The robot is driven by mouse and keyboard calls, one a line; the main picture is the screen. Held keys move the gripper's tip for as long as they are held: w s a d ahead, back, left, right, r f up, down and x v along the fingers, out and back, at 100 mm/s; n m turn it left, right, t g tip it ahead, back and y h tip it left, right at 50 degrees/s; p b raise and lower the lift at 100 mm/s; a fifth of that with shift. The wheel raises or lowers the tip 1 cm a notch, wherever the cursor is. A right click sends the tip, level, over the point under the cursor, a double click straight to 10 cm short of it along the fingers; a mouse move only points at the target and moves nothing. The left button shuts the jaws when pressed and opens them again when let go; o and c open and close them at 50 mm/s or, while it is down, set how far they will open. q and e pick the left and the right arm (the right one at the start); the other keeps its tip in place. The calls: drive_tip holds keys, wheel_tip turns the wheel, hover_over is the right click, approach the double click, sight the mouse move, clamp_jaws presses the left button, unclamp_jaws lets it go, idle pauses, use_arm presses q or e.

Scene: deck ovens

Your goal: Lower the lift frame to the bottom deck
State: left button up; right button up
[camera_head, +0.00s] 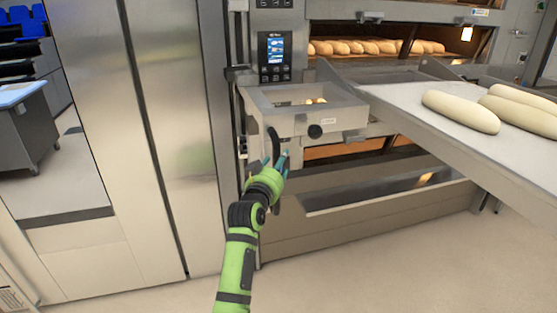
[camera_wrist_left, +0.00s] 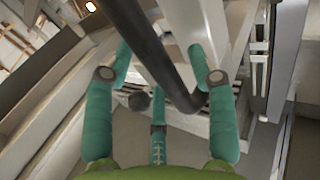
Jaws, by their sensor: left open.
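The lift frame (camera_head: 350,116) is a pale metal frame in front of the deck oven, at about the height of the lower lit deck. A black curved handle (camera_head: 273,147) hangs at its left front, and a round black knob (camera_head: 315,131) sits on its front. My left gripper (camera_head: 281,163) is at the handle. In the left wrist view, the black handle (camera_wrist_left: 140,38) runs between the spread teal fingers of my left gripper (camera_wrist_left: 160,58). The fingers are open and not closed on it. My right gripper is not in view.
A loading board (camera_head: 405,97) carrying several pale dough loaves (camera_head: 461,111) juts in from the right. Baked loaves (camera_head: 375,47) lie in the upper deck. A control panel (camera_head: 275,57) is above the frame. Steel panels (camera_head: 165,100) stand left; floor in front is clear.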

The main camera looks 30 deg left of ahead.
use_arm(q)
drive_tip(key=shift+w+a, duration=0.1)
drive_tip(key=shift+w, duration=0.25)
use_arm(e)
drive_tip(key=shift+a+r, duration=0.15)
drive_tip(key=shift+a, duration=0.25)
use_arm(q)
clamp_jaws()
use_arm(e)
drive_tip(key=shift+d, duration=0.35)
